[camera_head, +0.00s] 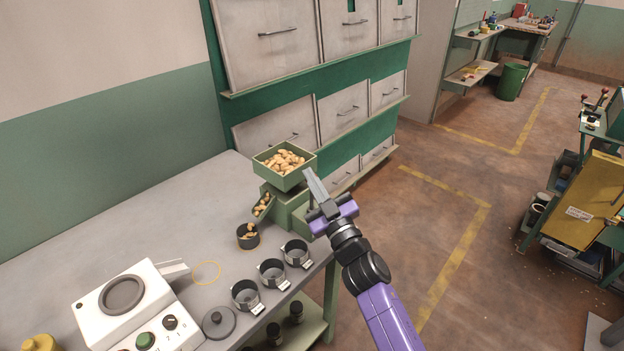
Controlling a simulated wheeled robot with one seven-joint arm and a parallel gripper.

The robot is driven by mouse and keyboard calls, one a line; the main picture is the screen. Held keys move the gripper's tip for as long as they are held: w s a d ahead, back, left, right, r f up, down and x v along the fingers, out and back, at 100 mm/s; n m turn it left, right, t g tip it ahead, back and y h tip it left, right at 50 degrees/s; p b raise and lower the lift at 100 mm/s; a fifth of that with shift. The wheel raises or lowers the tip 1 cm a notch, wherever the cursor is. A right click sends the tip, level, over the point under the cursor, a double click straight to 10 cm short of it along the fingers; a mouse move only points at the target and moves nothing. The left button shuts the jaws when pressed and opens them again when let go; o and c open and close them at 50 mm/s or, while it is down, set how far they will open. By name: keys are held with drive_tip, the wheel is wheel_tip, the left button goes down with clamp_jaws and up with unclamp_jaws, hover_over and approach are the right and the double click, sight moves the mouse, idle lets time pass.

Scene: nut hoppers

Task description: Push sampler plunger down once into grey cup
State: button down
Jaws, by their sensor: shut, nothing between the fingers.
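The sampler is a green box (290,212) on the workbench, with a square hopper tray (268,167) of nuts on top and a short chute (262,205) on its left holding a few nuts. A dark grey cup (248,240) with some nuts in it stands below the chute mouth. My gripper (308,172) is shut and empty, its fingertips at the right edge of the hopper in the picture; I cannot tell whether they touch it. No plunger can be made out; the gripper covers part of the sampler's right side.
Labelled grey cups (272,272) stand in a row along the bench's front edge. A dark round lid (218,321) and a white machine (125,300) with knobs are at left. Drawer cabinets (275,65) rise behind. The bench (130,225) is clear at back left.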

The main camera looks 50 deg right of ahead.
drive_tip(key=shift+s+d+f, duration=0.1)
drive_tip(key=shift+f, duration=0.45)
idle(0.4)
wheel_tip(320, 180, up, 5)
drive_tip(key=a+p, duration=0.1)
drive_tip(key=p, duration=0.2)
drive_tip(key=b+v, duration=0.3)
drive_tip(key=v, duration=0.6)
drive_tip(key=shift+a+f+b, duration=0.15)
drive_tip(key=shift+a+b, duration=0.2)
drive_tip(key=shift+a, duration=0.05)
drive_tip(key=shift+s, duration=0.1)
idle(0.3)
